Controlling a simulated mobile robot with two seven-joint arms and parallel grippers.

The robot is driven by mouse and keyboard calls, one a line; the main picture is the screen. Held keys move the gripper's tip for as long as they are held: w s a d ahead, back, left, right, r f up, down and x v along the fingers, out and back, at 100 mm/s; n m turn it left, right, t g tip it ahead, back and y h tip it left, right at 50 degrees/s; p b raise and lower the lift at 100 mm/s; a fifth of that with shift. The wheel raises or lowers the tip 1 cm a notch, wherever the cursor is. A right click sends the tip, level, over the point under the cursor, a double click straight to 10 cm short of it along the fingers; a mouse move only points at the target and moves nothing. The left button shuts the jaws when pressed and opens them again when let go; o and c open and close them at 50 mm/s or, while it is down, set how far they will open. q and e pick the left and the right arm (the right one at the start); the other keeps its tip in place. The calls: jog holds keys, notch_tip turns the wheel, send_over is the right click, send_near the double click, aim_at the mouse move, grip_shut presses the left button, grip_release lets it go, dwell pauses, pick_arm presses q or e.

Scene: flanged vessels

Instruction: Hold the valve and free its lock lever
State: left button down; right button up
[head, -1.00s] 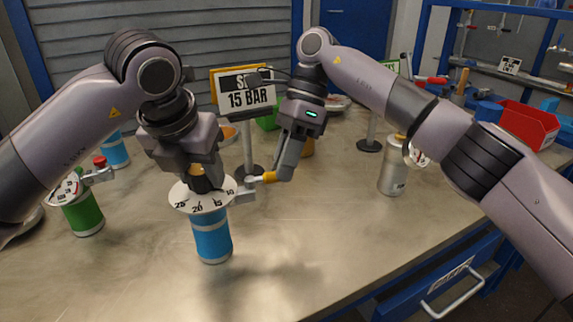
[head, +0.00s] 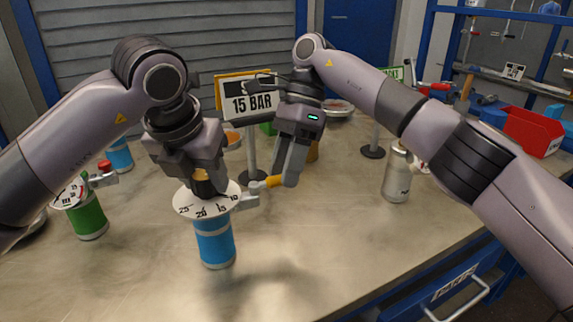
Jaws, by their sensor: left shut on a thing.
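The blue vessel (head: 214,243) stands in the middle front, with a white numbered dial plate (head: 188,205) on top. My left gripper (head: 201,182) comes down from above and is shut on the valve's yellow-brown knob (head: 201,189) at the plate's centre. The lock lever (head: 266,184) sticks out from the right side of the plate; it has a grey base and a yellow-orange end. My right gripper (head: 285,182) points down at the lever's outer end, its fingertips at or very near it. Whether its fingers close on the lever is not clear.
A sign (head: 251,105) reading 15 BAR stands behind the vessel. A green vessel (head: 89,217) with a dial is at left, and a silver one (head: 397,175) at right. A red bin (head: 531,131) is at far right. The table front is clear.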

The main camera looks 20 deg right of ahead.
notch_tip(320, 180, up, 10)
dwell(1.1)
dwell(1.4)
pick_arm(q)
jog(key=c, duration=0.5)
grip_release()
